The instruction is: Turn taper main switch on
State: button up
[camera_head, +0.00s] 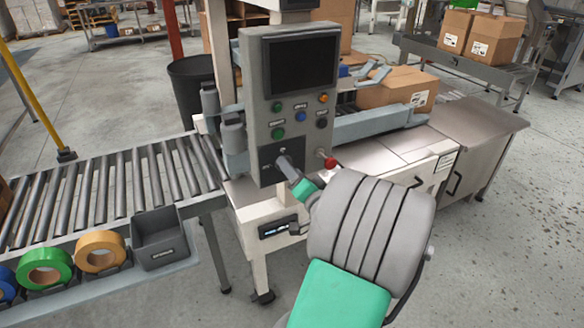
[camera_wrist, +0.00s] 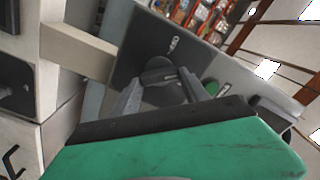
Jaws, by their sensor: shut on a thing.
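The taper's grey control panel (camera_head: 261,120) stands upright at the machine, with a dark screen and several coloured buttons. The main switch is a dark rotary knob on a black plate (camera_head: 268,156) at the panel's lower left. My gripper (camera_head: 286,165) reaches the plate from the lower right and covers most of the knob in the head view. In the wrist view the dark round knob (camera_wrist: 158,72) sits between the two grey fingers of my gripper (camera_wrist: 160,88), which are shut on it. The knob's exact angle is hard to tell.
A red button (camera_head: 329,163) sticks out just right of my gripper. A roller conveyor (camera_head: 110,190) runs left, with tape rolls (camera_head: 100,250) and a grey bin (camera_head: 158,238) in front. A carton (camera_head: 397,88) lies on the taper bed. Open floor is at lower right.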

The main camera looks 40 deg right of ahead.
jog(key=shift+f+m+p, duration=0.15)
jog(key=shift+m+p, duration=1.9)
jog(key=shift+m, duration=1.85)
jog(key=o, duration=1.4)
jog(key=b+v, duration=0.3)
jog(key=v, duration=0.4)
jog(key=shift+s+a, duration=0.15)
jog(key=shift+s, duration=0.25)
